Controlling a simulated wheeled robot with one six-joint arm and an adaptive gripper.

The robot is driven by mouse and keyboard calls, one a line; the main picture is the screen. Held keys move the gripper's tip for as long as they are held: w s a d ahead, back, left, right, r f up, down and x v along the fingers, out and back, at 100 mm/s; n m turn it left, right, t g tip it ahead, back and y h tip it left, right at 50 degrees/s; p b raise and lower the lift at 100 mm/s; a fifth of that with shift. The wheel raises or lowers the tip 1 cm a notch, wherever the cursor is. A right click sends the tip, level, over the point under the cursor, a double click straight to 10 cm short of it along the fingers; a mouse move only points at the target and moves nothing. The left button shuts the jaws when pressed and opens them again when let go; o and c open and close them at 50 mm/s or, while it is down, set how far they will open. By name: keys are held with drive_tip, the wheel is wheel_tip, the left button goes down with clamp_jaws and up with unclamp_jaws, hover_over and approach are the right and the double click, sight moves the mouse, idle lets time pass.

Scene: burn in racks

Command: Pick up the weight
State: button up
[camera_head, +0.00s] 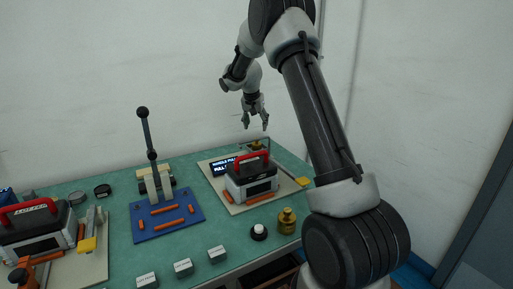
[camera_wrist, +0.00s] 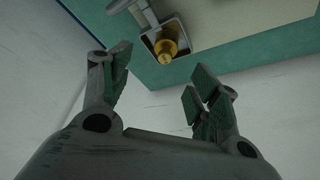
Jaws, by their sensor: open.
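A brass weight (camera_head: 286,220) with a knob on top stands upright near the front right of the green table in the head view. A second brass-coloured piece (camera_head: 254,144) shows at the back of the beige board. In the wrist view a brass piece (camera_wrist: 167,46) sits in a grey square holder (camera_wrist: 176,27), probably that same one. My gripper (camera_head: 255,122) is open and empty, pointing down above the table's back edge. In the wrist view its fingers (camera_wrist: 157,66) are spread, with the brass piece beyond them; I see no contact.
On the beige board (camera_head: 222,186) stands a black box with a red handle (camera_head: 252,158). A blue plate (camera_head: 168,224) with orange bars and a lever stands left of it. A white button (camera_head: 259,230) and small grey blocks (camera_head: 183,267) line the front. A wall is behind.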

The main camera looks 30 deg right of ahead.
sight(256, 138)
drive_tip(key=shift+m, duration=0.3)
drive_tip(key=x, duration=0.3)
drive_tip(key=w+x, duration=0.1)
drive_tip(key=x, duration=0.2)
drive_tip(key=shift+w+r, duration=0.15)
drive_tip(key=x, duration=0.5)
drive_tip(key=shift+w+f, duration=0.15)
drive_tip(key=shift+f, duration=0.15)
drive_tip(key=shift+r, duration=0.1)
clamp_jaws()
